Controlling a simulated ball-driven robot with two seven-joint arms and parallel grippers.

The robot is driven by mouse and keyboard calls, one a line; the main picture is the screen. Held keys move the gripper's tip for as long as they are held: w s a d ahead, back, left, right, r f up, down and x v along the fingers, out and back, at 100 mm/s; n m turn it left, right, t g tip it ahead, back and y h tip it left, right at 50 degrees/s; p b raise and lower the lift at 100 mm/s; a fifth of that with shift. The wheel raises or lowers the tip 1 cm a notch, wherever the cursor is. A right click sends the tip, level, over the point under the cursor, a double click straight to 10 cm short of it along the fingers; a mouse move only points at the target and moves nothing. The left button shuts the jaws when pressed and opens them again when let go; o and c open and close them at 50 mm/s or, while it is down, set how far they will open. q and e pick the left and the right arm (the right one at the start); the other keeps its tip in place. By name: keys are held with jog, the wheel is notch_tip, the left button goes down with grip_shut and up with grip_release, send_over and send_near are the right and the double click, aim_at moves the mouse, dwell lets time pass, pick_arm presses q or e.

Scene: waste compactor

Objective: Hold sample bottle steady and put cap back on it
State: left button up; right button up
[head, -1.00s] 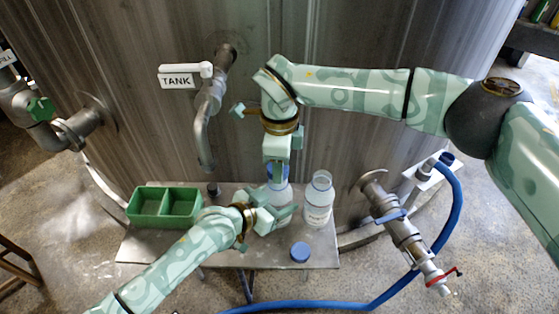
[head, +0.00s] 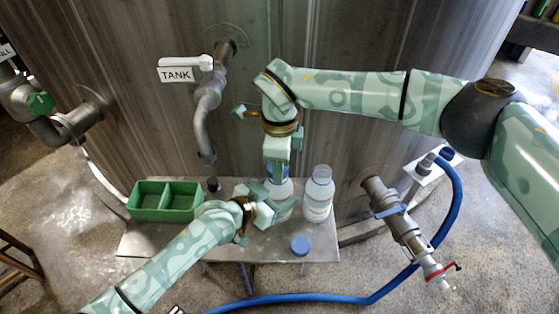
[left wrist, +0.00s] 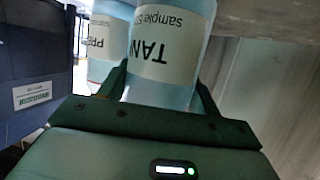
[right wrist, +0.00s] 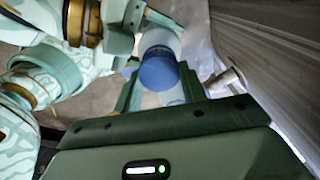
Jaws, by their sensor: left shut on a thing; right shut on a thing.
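The sample bottle (head: 284,189), a pale bottle with a white TANK label (left wrist: 164,45), stands on the small metal table. My left gripper (head: 275,204) is shut around its body from the front; the fingers flank the bottle in the left wrist view. My right gripper (head: 277,172) points down over the bottle's mouth, shut on the blue cap (right wrist: 158,70). The cap sits in line with the bottle top, at or just above the neck; I cannot tell whether it is seated. The fingers hide most of the neck in the head view.
A second, open bottle (head: 319,196) stands close to the right, and a loose blue cap (head: 300,246) lies in front. A green two-part bin (head: 165,216) sits at the left of the table (head: 240,250). The TANK pipe (head: 206,125) hangs behind. A blue hose (head: 457,205) runs right.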

jog(key=shift+f, duration=0.4)
